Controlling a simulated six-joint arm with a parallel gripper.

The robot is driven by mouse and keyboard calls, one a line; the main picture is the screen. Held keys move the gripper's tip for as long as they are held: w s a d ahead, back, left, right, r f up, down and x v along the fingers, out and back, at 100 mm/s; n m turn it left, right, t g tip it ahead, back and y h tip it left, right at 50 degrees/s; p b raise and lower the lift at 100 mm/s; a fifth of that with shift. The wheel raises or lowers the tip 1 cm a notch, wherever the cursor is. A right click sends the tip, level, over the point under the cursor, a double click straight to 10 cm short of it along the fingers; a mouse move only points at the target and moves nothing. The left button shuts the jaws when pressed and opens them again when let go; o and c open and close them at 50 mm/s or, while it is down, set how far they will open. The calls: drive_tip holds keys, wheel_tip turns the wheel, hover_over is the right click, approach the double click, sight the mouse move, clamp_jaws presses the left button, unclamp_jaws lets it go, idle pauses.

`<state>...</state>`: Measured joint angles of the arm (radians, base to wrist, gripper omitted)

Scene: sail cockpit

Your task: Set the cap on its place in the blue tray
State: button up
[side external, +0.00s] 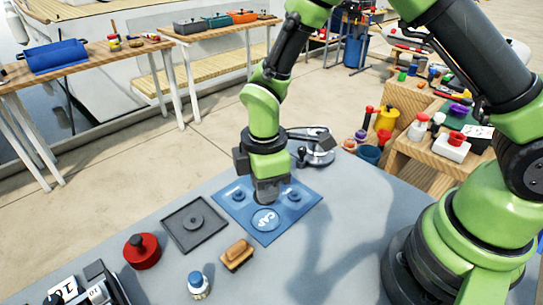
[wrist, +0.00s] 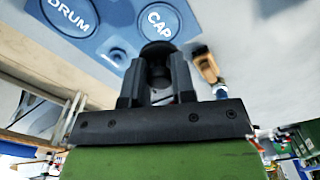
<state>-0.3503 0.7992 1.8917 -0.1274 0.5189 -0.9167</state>
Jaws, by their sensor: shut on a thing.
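My gripper (side external: 270,192) is over the blue tray (side external: 298,210), near the round place marked CAP (side external: 265,220). In the wrist view, my gripper (wrist: 157,78) is shut on a dark, round-ended piece, the cap (wrist: 158,52). The CAP place (wrist: 158,20) lies just beyond the piece, with the DRUM place (wrist: 68,14) to its left. The held cap is mostly hidden in the side view, and I cannot tell whether it touches the tray. Two small blue raised parts (side external: 238,194) (side external: 295,195) show on the tray.
A grey square tray (side external: 181,240) lies left of the blue tray. A red round piece with a dark knob (side external: 142,252), a wooden brush (side external: 237,255) and a blue-capped bottle (side external: 198,286) stand in front. A silver winch-like part (side external: 318,152) is behind. The bench right of the blue tray is clear.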

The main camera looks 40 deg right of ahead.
sight(266, 220)
drive_tip(key=shift+f, duration=2.75)
drive_tip(key=shift+f, duration=0.55)
drive_tip(key=o, duration=0.6)
drive_tip(key=shift+o, duration=0.2)
drive_tip(key=shift+r, duration=5.45)
